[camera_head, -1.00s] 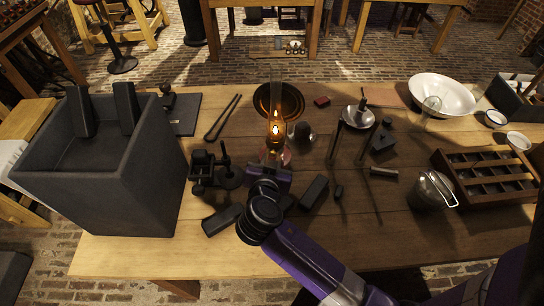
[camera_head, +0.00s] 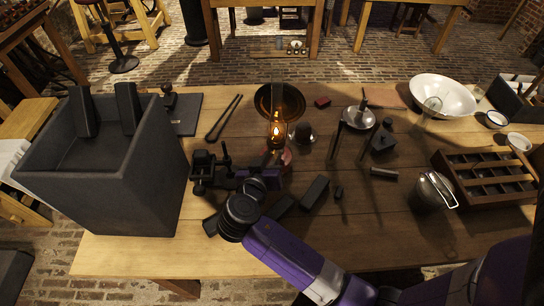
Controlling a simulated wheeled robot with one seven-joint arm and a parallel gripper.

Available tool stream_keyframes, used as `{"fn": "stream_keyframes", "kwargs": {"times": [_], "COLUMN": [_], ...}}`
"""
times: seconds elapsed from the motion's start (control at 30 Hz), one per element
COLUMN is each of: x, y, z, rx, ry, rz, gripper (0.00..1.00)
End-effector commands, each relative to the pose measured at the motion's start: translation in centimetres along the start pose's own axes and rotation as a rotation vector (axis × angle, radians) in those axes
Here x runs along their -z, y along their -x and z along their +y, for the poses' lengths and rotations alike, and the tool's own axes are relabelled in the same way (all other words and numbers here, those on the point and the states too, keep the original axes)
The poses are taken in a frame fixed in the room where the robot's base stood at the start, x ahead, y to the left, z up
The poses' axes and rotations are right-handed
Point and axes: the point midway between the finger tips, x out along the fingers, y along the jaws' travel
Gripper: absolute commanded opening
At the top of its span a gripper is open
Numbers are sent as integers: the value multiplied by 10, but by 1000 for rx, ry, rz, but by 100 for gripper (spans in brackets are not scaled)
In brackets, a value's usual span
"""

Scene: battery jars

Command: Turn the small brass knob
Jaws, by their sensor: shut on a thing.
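A lit oil lamp (camera_head: 277,134) with a clear glass chimney stands near the middle of the wooden table, in front of a round reflector (camera_head: 279,102). Its flame is small and orange. My gripper (camera_head: 268,158) reaches up to the lamp's burner from the front, its purple body low over the table. The jaws are shut at the burner's side, on the small brass knob as far as I can tell. The knob itself is too small and too covered by the gripper to make out.
A dark vise-like tool (camera_head: 207,168) stands close left of my gripper. A large grey box (camera_head: 100,180) fills the table's left end. Dark blocks (camera_head: 314,192) lie to the right. A metal pot (camera_head: 431,191) and a compartment tray (camera_head: 487,177) stand further right.

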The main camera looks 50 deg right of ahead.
Motion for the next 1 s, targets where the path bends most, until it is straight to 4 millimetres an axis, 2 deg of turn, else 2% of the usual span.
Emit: {"fn": "stream_keyframes", "kwargs": {"times": [0.6,1.0], "x": [-2,-4], "y": [0,-1], "z": [-8,-10], "rx": [-220,-320], "ry": [534,776], "rz": [1,1], "gripper": [0,0]}}
